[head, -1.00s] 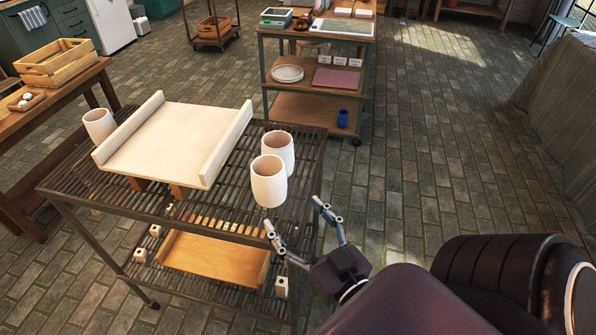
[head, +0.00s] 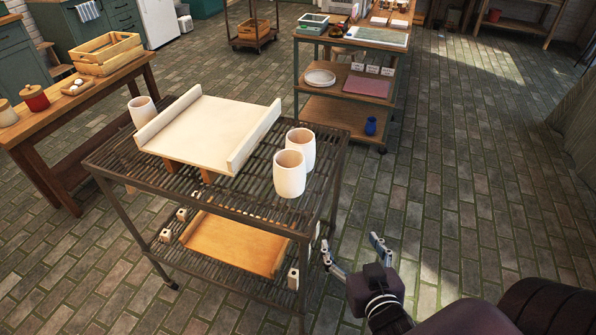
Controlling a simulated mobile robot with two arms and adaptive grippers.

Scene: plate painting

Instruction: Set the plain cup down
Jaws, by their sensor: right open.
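Three plain cream cups stand upright on the top shelf of a dark slatted metal rack (head: 110,163). The nearest cup (head: 289,176) is close to the right front corner of the shelf. A second cup (head: 301,146) stands just behind it. A third cup (head: 143,112) stands at the far left, beyond a pale board with raised sides (head: 207,132). My right gripper (head: 350,243) is open and empty. It is off the right side of the rack, apart from the cups. My left gripper is out of view.
The rack's lower shelf holds a wooden tray (head: 232,244) and several small pale blocks. A shelf cart (head: 350,116) with a dish, pads and a blue jar (head: 371,126) stands behind. A wooden table (head: 75,107) is at left. Brick floor (head: 470,190) is clear at right.

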